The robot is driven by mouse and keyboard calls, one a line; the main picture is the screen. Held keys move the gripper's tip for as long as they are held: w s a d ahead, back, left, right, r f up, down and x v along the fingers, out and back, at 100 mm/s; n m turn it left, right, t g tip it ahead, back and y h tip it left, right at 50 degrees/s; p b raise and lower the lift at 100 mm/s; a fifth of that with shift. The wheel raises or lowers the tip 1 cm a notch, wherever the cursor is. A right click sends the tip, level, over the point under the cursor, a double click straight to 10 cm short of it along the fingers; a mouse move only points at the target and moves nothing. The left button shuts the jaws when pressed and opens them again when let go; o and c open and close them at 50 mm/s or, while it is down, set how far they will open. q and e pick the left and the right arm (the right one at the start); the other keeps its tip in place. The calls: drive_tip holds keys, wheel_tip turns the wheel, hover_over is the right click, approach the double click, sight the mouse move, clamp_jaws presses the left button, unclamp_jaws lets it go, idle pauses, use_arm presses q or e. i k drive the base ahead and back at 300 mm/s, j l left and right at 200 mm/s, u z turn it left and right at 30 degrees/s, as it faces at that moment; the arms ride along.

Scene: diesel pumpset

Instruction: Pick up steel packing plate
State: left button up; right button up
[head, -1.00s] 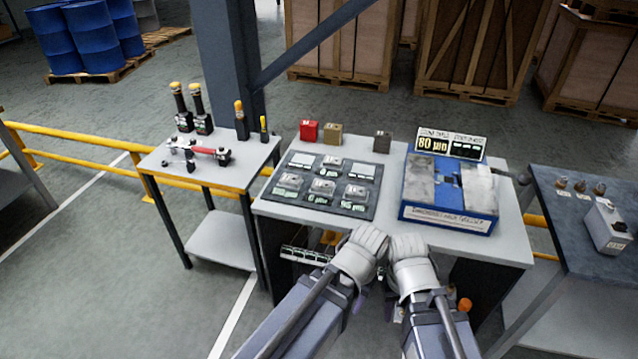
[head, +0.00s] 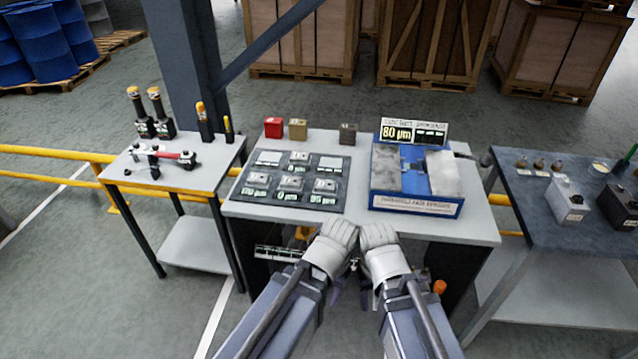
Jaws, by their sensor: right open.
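Several small steel plates (head: 291,182) lie in the labelled spaces of a dark board (head: 240,197) on the middle table. I cannot tell which one is the packing plate; the labels are small and partly legible. My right gripper (head: 364,289) hangs low in front of the table's front edge, mostly hidden by my own wrist and forearm. It is open, below and to the right of the board, touching no plate that I can see. My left gripper (head: 335,296) is beside it, mostly hidden behind my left arm, and its jaws are unclear.
A blue unit (head: 416,206) with an "80 µm" sign (head: 413,132) stands right of the board. Red (head: 273,127), tan (head: 298,129) and dark (head: 348,133) blocks sit behind. A side table (head: 200,182) stands left, a dark bench (head: 530,200) right. Yellow rails (head: 50,150) run behind.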

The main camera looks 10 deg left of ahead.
sight(254, 178)
drive_tip(key=i+j+u, duration=0.3)
drive_tip(key=i, duration=0.2)
drive_tip(key=i+j+u, duration=0.3)
drive_tip(key=i, duration=0.25)
